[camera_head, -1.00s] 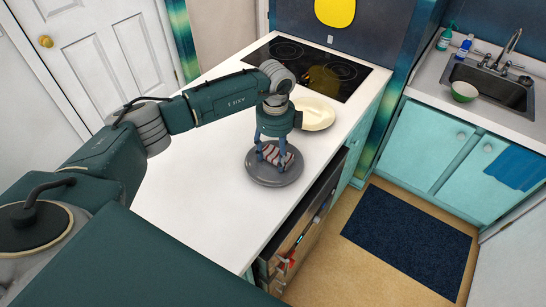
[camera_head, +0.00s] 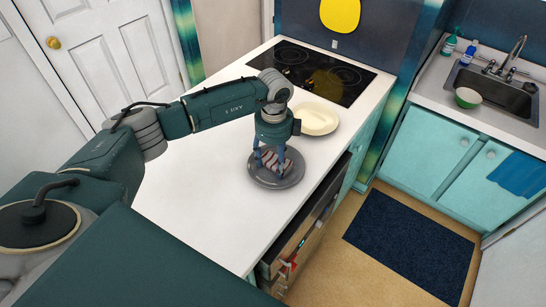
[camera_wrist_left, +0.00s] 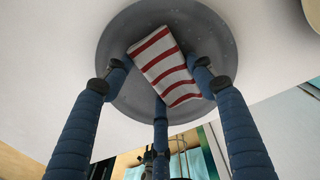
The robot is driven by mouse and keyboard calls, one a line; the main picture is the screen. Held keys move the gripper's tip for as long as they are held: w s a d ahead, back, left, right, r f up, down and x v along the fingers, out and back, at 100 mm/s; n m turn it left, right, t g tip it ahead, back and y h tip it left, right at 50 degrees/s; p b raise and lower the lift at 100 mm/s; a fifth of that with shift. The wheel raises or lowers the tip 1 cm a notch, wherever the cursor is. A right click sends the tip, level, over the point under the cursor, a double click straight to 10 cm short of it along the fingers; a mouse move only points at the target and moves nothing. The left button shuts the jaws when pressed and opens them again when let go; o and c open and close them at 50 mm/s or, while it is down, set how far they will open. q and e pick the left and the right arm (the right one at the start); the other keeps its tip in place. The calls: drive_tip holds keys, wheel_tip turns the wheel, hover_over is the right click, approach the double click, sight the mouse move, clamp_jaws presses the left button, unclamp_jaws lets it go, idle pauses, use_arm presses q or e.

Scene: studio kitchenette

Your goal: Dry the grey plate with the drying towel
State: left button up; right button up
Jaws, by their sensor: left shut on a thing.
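The grey plate (camera_head: 262,180) lies flat on the white counter near its front edge, and it also shows in the left wrist view (camera_wrist_left: 125,45). The drying towel (camera_wrist_left: 165,65), white with red stripes, is folded on top of the plate; it shows in the head view too (camera_head: 277,163). My left gripper (camera_head: 274,166) points down over the plate, its blue fingers shut on the towel. In the left wrist view my left gripper (camera_wrist_left: 160,85) has its fingers around the towel's edges. Small light specks show on the plate. My right gripper is not in view.
A cream plate (camera_head: 317,118) stands behind the grey plate, near the black cooktop (camera_head: 312,72). An open drawer (camera_head: 300,235) juts out below the counter's front edge. The counter (camera_head: 200,200) left of the plate is clear. A sink (camera_head: 500,90) with a bowl (camera_head: 468,97) is at right.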

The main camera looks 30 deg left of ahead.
use_arm(q)
drive_tip(key=shift+d, duration=0.35)
drive_tip(key=shift+w+d+f+b, duration=0.1)
drive_tip(key=shift+w+d+b, duration=0.15)
drive_tip(key=shift+w+b, duration=0.05)
drive_tip(key=shift+w+r+p, duration=0.15)
drive_tip(key=shift+r+p, duration=0.65)
drive_tip(key=shift+r, duration=0.15)
drive_tip(key=shift+r+p, duration=1.8)
drive_tip(key=shift+r, duration=0.9)
drive_tip(key=shift+f, duration=0.1)
